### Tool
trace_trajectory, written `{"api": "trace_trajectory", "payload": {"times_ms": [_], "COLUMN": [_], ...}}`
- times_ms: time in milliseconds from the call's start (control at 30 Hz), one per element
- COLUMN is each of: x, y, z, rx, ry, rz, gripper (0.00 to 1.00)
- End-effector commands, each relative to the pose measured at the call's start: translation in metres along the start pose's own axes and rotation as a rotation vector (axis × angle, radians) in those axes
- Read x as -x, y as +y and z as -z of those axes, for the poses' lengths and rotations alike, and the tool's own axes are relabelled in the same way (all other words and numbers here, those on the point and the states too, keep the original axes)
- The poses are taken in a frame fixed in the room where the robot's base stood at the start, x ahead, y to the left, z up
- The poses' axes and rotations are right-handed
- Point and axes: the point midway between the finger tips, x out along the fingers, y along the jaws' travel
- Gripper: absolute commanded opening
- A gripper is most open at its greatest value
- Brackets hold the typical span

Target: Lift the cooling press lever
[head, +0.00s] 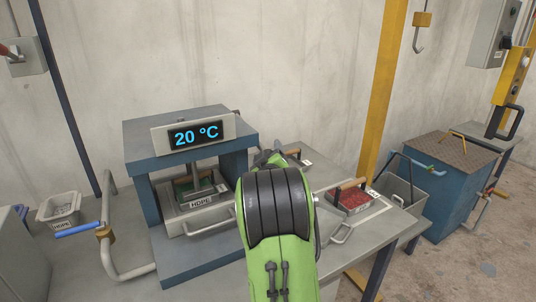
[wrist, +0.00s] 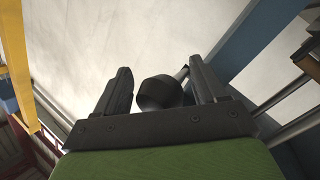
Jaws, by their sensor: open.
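The cooling press (head: 190,140) is a blue frame with a grey top and a display reading 20 °C. In the wrist view, a black knob (wrist: 159,94) on a thin metal rod, which looks like the press lever's end, sits between my two fingers. My gripper (wrist: 162,88) is open around the knob, with a gap on the left finger's side; contact on the right is unclear. In the head view my green arm covers the press's right side, hiding the knob and my fingertips.
A bent pipe with a blue handle (head: 79,230) stands to the left. On the right are a tray of red material (head: 355,200), a yellow post (head: 384,100) and a blue cabinet (head: 440,205).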

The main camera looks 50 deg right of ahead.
Motion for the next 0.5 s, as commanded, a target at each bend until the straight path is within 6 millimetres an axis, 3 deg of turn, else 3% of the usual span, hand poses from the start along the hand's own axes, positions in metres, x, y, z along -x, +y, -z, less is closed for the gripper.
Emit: {"api": "trace_trajectory", "payload": {"times_ms": [233, 500], "x": [-0.0011, -0.0008], "y": [0.0000, 0.0000], "z": [0.0003, 0.0003], "rx": [0.000, 0.000], "ry": [0.000, 0.000], "rz": [0.000, 0.000], "gripper": [0.69, 0.28]}}
